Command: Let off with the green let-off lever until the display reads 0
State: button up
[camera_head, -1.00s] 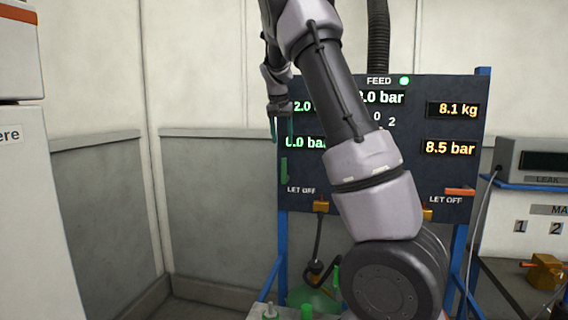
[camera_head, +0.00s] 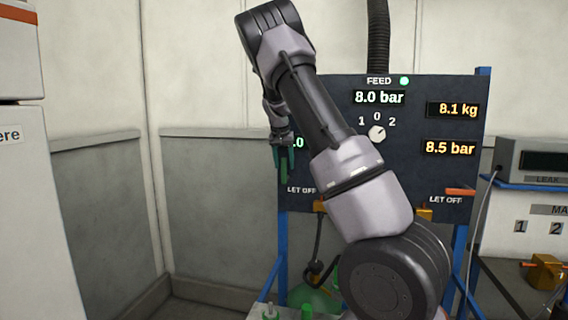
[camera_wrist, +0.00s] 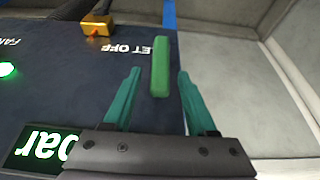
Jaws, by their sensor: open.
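The green let-off lever (camera_wrist: 160,62) stands out from the dark panel beside the "LET OFF" lettering. In the wrist view it lies between my two open fingers, and I cannot tell whether either touches it. In the head view the lever (camera_head: 284,176) hangs upright at the panel's left edge, partly behind my gripper (camera_head: 284,158). The left display (camera_head: 297,143) is mostly hidden by my arm; only ".0" shows. In the wrist view its green "bar" (camera_wrist: 50,143) shows, but the digits are hidden.
The panel (camera_head: 420,125) also has a feed display (camera_head: 379,97) reading 8.0 bar, a selector knob (camera_head: 377,134), orange displays reading 8.1 kg and 8.5 bar, and an orange lever (camera_head: 460,191) at right. A brass fitting (camera_wrist: 97,25) is near the green lever. Left of the panel is open.

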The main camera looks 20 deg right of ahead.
jog(key=shift+c, duration=0.3)
grip_shut()
dwell(1.1)
